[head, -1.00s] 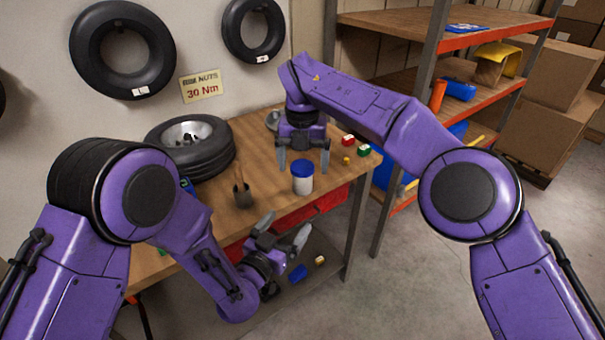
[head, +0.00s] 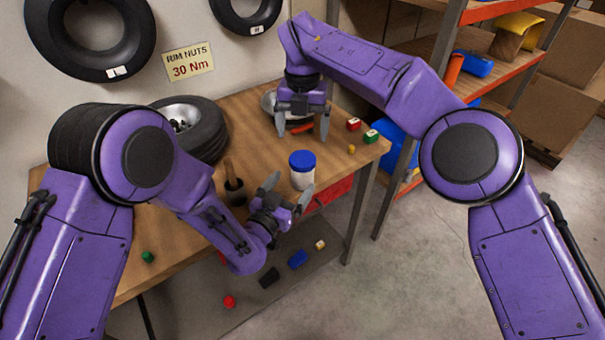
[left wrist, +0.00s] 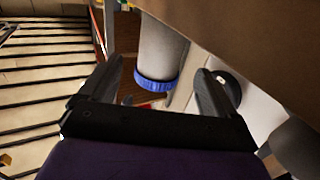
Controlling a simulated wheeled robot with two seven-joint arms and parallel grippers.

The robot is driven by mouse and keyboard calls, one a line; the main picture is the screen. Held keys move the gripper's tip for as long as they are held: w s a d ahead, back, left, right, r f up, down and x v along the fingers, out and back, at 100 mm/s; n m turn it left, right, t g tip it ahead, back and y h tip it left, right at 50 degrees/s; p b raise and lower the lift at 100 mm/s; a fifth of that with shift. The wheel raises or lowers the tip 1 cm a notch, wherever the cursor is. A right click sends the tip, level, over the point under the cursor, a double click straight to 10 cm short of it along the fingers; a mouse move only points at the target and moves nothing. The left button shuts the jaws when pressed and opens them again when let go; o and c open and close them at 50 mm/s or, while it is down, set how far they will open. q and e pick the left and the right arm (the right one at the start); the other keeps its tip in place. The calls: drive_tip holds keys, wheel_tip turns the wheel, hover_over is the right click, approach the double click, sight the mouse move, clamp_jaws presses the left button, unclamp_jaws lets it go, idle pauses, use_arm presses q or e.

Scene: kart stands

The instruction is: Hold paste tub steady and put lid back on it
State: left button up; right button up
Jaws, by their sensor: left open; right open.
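The paste tub (head: 301,180) is a white cylinder upright near the bench's front edge, and its blue lid (head: 302,160) sits on top of it. In the left wrist view the tub (left wrist: 162,45) appears upside down, with the blue lid (left wrist: 157,80) between the fingers. My left gripper (head: 288,189) is open just in front of the tub, low against its side; whether a finger touches is unclear. My right gripper (head: 302,128) is open and empty, pointing down behind the tub and apart from it.
A dark holder (head: 235,192) with a wooden-handled tool stands left of the tub. A tyre (head: 190,130) lies at the back. Small red (head: 353,124) and green (head: 370,136) blocks are right of my right gripper. Several small items lie on the lower shelf (head: 250,302).

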sight(306, 165)
use_arm(q)
drive_tip(key=x, duration=0.7)
drive_tip(key=shift+w+d, duration=0.1)
drive_tip(key=shift+w, duration=0.05)
drive_tip(key=shift+w+d, duration=0.25)
drive_tip(key=shift+w, duration=0.3)
use_arm(e)
drive_tip(key=shift+w, duration=0.1)
use_arm(q)
drive_tip(key=shift+s, duration=0.1)
